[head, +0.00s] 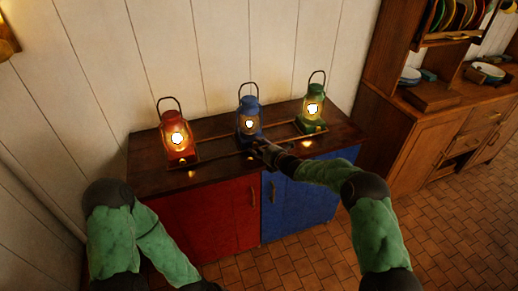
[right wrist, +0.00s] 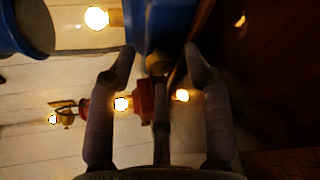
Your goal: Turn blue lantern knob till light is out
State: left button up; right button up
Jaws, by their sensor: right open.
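The blue lantern (head: 241,124) stands in the middle of a row on the cabinet top, and its light glows. In the right wrist view its blue body (right wrist: 150,25) fills the top centre. A small brass knob (right wrist: 157,62) shows low on it. My right gripper (head: 262,146) is at the front base of the blue lantern. In the right wrist view the right gripper (right wrist: 160,60) is open, with one finger on each side of the knob; whether they touch it I cannot tell. My left arm is low at the left; its gripper is out of view.
A lit red lantern (head: 181,150) stands to the left and a lit green lantern (head: 305,126) to the right. A low rail runs around the lanterns on the cabinet top (head: 150,177). A wooden dresser (head: 400,120) with dishes stands at the right.

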grip_shut()
jog(key=shift+f, duration=0.1)
